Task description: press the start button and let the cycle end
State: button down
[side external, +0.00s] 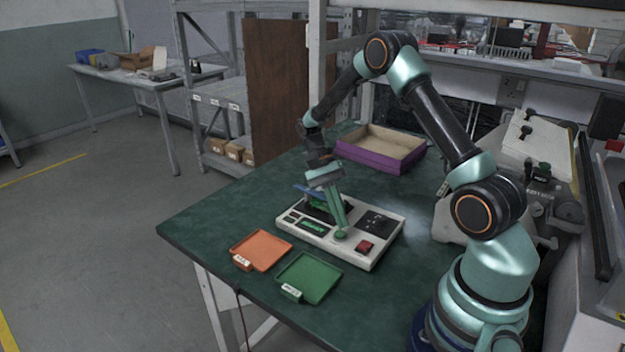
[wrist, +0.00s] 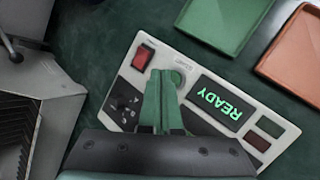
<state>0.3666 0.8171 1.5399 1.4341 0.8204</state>
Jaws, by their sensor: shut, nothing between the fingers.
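The start button, a round green button (wrist: 178,77), sits on the white tester (side external: 382,244) next to a red rocker switch (wrist: 144,57). The tester's display (wrist: 217,103) reads READY in green in the wrist view. My gripper (side external: 341,229) is shut and empty, pointing down with its green fingertips at the green button in the side view. Its fingertips also show beside the button in the wrist view (wrist: 162,74). I cannot tell whether they touch it. A dark fixture with a green part (side external: 322,207) is at the tester's back, partly behind the gripper.
An orange tray (side external: 262,250) and a green tray (side external: 309,277) lie in front of the tester on the green table (side external: 205,218). A purple-sided open box (side external: 383,147) stands behind. A grey machine (side external: 530,150) stands at the right.

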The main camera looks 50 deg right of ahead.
jog(key=shift+f, duration=0.1)
jog(key=shift+f, duration=0.3)
jog(key=shift+f, duration=0.4)
dwell(0.7)
jog(key=shift+r, duration=0.85)
jog(key=shift+r, duration=2.5)
jog(key=shift+a, duration=0.1)
